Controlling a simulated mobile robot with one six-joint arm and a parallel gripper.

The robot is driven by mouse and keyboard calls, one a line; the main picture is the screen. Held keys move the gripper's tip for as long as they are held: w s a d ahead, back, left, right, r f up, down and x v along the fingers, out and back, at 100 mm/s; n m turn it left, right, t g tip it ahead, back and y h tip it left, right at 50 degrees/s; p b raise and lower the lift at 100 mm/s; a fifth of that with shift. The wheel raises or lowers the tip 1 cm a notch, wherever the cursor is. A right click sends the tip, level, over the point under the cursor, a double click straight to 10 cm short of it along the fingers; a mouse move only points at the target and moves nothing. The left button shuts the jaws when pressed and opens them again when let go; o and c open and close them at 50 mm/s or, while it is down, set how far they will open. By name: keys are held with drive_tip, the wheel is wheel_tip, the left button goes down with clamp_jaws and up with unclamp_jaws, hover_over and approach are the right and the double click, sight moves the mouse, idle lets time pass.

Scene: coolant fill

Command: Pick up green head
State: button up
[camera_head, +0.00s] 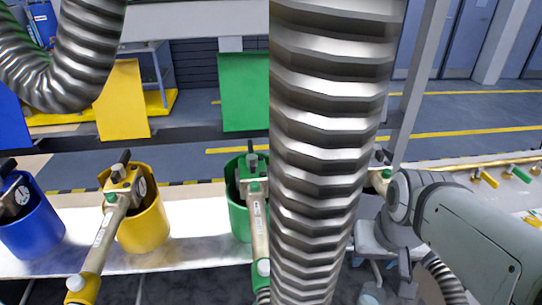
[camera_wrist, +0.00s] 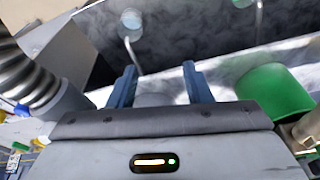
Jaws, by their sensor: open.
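The green head (camera_head: 257,205) sits in a green holder (camera_head: 238,215) in the head view, left of a thick corrugated hose. It has a beige body, a green collar and a dark top. The hose may hide part of it. My gripper (camera_wrist: 160,84) shows in the wrist view with its two blue-grey fingers apart and nothing between them. A green holder (camera_wrist: 272,92) is to the right of the fingers there, with a beige fitting (camera_wrist: 304,132) at the lower right edge.
The corrugated hose (camera_head: 328,150) fills the middle of the head view. A yellow head (camera_head: 118,195) in its yellow holder (camera_head: 148,225) and a blue holder (camera_head: 35,225) stand to the left on the white shelf. Another hose (camera_wrist: 28,78) is at the wrist view's left.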

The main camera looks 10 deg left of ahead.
sight(261, 207)
drive_tip(key=shift+o, duration=1)
drive_tip(key=w+a+r+n+g+y+p, duration=0.1)
drive_tip(key=w+a+r+g+y, duration=0.1)
drive_tip(key=a, duration=0.7)
drive_tip(key=w+a+r+n+g+y+p, duration=0.1)
drive_tip(key=w+a+r+y, duration=0.3)
drive_tip(key=a, duration=0.4)
drive_tip(key=shift+w+a+r+n+g+p, duration=0.4)
drive_tip(key=shift+w+r+g+p, duration=0.35)
drive_tip(key=shift+w, duration=0.25)
drive_tip(key=x, duration=0.4)
drive_tip(key=a+p+x, duration=0.1)
drive_tip(key=x, duration=0.2)
drive_tip(key=shift+w+a+r, duration=0.1)
drive_tip(key=shift+w+r, duration=0.1)
drive_tip(key=shift+w, duration=0.15)
drive_tip(key=shift+s+a+f, duration=0.1)
drive_tip(key=shift+a+f, duration=0.1)
drive_tip(key=shift+f, duration=0.2)
clamp_jaws()
drive_tip(key=shift+r, duration=0.15)
